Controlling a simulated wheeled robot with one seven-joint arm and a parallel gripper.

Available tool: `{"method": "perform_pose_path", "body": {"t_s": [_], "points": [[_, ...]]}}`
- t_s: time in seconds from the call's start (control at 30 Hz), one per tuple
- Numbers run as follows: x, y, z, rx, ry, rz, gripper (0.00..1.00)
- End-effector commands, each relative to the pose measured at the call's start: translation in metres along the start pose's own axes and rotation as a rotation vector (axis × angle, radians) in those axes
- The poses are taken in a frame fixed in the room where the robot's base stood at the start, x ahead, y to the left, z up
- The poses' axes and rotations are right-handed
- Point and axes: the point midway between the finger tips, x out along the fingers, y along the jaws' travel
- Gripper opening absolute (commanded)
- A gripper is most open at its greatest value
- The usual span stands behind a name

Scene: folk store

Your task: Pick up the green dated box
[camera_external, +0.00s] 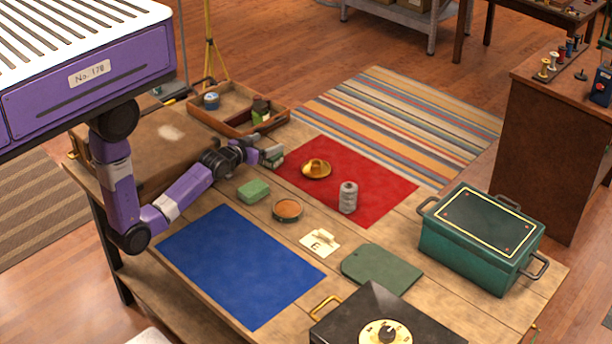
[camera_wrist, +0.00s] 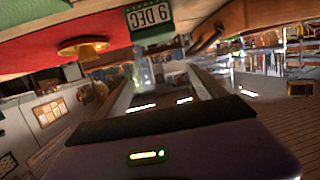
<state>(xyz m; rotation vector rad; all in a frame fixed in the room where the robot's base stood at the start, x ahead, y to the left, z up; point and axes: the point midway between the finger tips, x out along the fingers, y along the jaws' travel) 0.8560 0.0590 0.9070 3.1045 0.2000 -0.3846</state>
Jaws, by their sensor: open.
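The green dated box (camera_wrist: 148,18) shows near the top of the wrist view, upside down, with a pale label reading "9 DEC". In the external view it (camera_external: 273,158) stands by the left corner of the red mat, just beyond my gripper (camera_external: 257,151). My gripper is open in the wrist view (camera_wrist: 162,80), with a gap between its two fingers and nothing held. In the wrist view the box lies above the gap, not between the fingers. In the external view the fingertips are close to the box; I cannot tell whether they touch.
A brass dish (camera_external: 316,169) and a grey spool (camera_external: 348,198) stand on the red mat (camera_external: 385,190). A green block (camera_external: 254,191) and a round orange-topped tin (camera_external: 287,210) are nearer. A wooden tray (camera_external: 232,127) lies behind my gripper. The blue mat (camera_external: 240,265) is bare.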

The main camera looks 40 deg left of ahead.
Motion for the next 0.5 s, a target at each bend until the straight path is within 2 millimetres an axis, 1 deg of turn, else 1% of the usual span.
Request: {"method": "perform_pose_path", "body": {"t_s": [0.03,0.07,0.1,0.13,0.27,0.5], "points": [[0.006,-0.002,0.016,-0.003,-0.054,-0.009,0.80],[0.005,-0.004,0.028,-0.004,-0.085,-0.013,0.80],[0.005,-0.004,0.038,-0.006,-0.115,-0.017,0.80],[0.004,-0.005,0.041,-0.008,-0.127,-0.019,0.80],[0.008,-0.006,0.046,-0.015,-0.149,-0.023,0.80],[0.031,-0.006,0.050,-0.017,-0.148,-0.022,0.80]]}}
